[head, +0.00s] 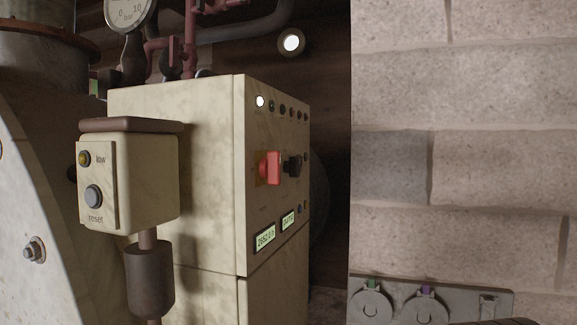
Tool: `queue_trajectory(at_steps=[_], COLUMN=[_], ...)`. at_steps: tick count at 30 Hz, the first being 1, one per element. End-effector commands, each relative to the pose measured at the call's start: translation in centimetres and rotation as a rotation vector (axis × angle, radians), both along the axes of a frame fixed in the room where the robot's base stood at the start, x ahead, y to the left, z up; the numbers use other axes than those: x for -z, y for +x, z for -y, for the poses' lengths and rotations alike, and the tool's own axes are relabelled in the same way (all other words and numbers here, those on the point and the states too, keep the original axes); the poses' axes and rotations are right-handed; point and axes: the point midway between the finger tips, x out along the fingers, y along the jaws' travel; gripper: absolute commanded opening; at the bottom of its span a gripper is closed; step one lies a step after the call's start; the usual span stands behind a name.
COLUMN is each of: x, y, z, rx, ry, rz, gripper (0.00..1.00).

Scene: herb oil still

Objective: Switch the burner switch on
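A cream control cabinet (175,105) stands in the middle of the head view, its control face turned to the right and seen at a steep angle. That face carries a red rotary switch (270,168) on a yellowish plate and a black knob (292,165) beside it. I cannot read a label that tells which one is the burner switch. A row of small lamps runs along the top; the leftmost lamp (260,101) is lit white, the others look dark. Two lit displays (265,238) sit below the switches. My gripper is not in view.
A small box (150,180) with a "low" lamp and a "reset" button stands on a post in front of the cabinet. A pressure gauge (126,12) and pipes are behind. A block wall (460,190) fills the right, with capped sockets (372,305) at its bottom.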

Motion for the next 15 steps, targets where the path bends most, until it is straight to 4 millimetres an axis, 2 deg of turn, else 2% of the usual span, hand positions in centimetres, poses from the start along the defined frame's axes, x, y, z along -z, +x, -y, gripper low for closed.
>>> queue_trajectory(at_steps=[1, 2, 15], x=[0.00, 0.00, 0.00], y=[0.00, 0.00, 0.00], z=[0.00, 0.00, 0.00], rx=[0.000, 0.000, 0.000], ry=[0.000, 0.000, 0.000], rz=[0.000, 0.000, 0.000], gripper=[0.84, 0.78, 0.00])
